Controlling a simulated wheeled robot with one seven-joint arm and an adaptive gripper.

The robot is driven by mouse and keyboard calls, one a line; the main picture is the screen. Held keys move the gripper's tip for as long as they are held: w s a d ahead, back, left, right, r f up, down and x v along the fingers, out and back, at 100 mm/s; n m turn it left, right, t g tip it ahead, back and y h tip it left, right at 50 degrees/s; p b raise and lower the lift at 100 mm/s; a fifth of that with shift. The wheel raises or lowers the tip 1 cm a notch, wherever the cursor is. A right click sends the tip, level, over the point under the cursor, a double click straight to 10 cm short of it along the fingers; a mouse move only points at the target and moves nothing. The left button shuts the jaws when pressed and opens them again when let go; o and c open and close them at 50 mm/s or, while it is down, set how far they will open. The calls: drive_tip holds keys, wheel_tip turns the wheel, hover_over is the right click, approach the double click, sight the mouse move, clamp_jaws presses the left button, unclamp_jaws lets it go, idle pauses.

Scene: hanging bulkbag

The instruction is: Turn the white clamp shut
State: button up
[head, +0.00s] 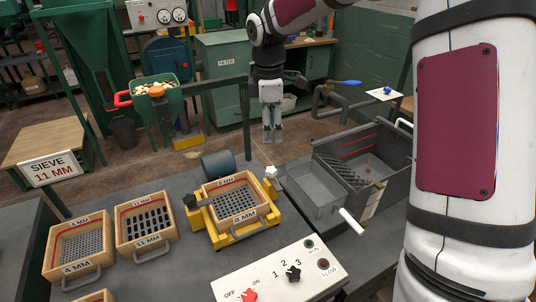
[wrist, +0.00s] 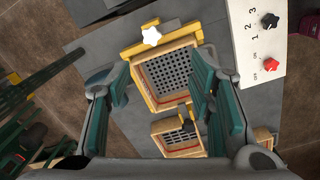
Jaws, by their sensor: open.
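The white clamp (head: 271,172) is a star-shaped knob at the back right corner of a yellow sieve frame (head: 264,221). In the wrist view the white clamp (wrist: 151,36) shows near the top, on the yellow bar. A wooden 8 MM sieve (head: 235,204) sits in the frame. My gripper (head: 272,134) points down above and behind the frame, apart from the clamp. In the wrist view my gripper (wrist: 163,72) is open and empty, its fingers on either side of the sieve, with the clamp beyond them. I cannot tell how far the clamp is turned.
A black knob (head: 189,201) is at the frame's left side. 4 MM and 11 MM sieves (head: 145,228) lie to the left. A control panel (head: 279,278) stands in front. A grey bin (head: 313,192) with a white handle is to the right. A green post (head: 246,120) rises behind.

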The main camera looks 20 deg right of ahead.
sight(272, 169)
drive_tip(key=shift+n+y, duration=0.3)
drive_tip(key=shift+n, duration=0.1)
drive_tip(key=f, duration=0.5)
drive_tip(key=w+f, duration=0.1)
drive_tip(key=f, duration=0.4)
drive_tip(key=d+f+p, duration=0.1)
drive_tip(key=f, duration=0.4)
drive_tip(key=shift+w+f, duration=0.2)
drive_tip(key=shift+w, duration=0.2)
drive_tip(key=c, duration=1.2)
